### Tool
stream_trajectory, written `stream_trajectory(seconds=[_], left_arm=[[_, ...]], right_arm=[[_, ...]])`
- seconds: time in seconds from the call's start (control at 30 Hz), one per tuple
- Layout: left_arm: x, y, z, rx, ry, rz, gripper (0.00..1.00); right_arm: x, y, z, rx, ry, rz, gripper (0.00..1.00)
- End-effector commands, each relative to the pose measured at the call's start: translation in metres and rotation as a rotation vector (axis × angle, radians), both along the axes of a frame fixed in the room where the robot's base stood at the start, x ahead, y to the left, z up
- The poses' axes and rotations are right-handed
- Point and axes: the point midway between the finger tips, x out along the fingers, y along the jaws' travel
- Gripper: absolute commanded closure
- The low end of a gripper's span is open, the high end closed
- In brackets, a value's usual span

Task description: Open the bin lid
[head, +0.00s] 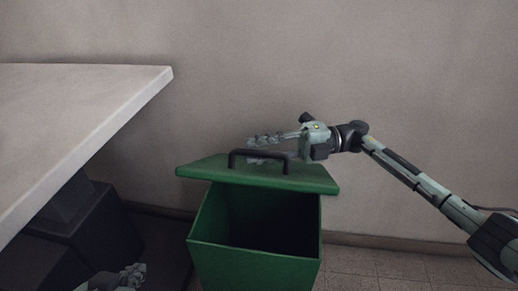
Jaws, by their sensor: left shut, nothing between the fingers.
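The green bin (252,268) stands on the floor in the middle of the head view, with its dark inside showing. A black handle (232,160) stands on the lid's upper face. My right gripper (250,149) comes in from the right, open, its two fingers apart above and behind the handle bar. I cannot tell whether they touch the handle. My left gripper (138,273) is low at the bottom left, shut and empty, away from the bin.
A pale table (90,100) with a corner towards the bin fills the left side. Dark box-like shapes (105,225) stand under it. A plain wall (420,90) is behind the bin. Tiled floor (380,268) is clear to the right of the bin.

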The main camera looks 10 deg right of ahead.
Motion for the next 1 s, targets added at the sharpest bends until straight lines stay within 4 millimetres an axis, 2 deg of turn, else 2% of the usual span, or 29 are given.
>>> stream_trajectory(seconds=[0.17,0.27,0.5,0.7,0.83,1.0], left_arm=[[0.000,0.000,0.001,0.001,-0.002,0.001,1.00],[0.000,0.000,0.001,0.000,-0.001,0.001,1.00],[0.000,0.000,0.001,0.000,-0.001,0.001,1.00],[0.000,0.000,0.001,0.001,0.000,0.001,1.00],[0.000,0.000,0.000,0.001,0.000,0.001,1.00],[0.000,0.000,0.000,0.001,0.000,0.001,1.00]], right_arm=[[0.001,-0.005,0.001,0.001,-0.001,-0.002,0.78],[0.002,-0.018,0.001,0.000,-0.001,-0.003,0.78],[0.007,-0.069,0.000,-0.001,-0.001,-0.005,0.78],[0.009,-0.104,-0.001,0.000,0.000,-0.003,0.78],[0.010,-0.116,-0.001,0.000,0.000,-0.002,0.78],[0.009,-0.120,-0.001,0.000,0.000,0.000,0.78]])
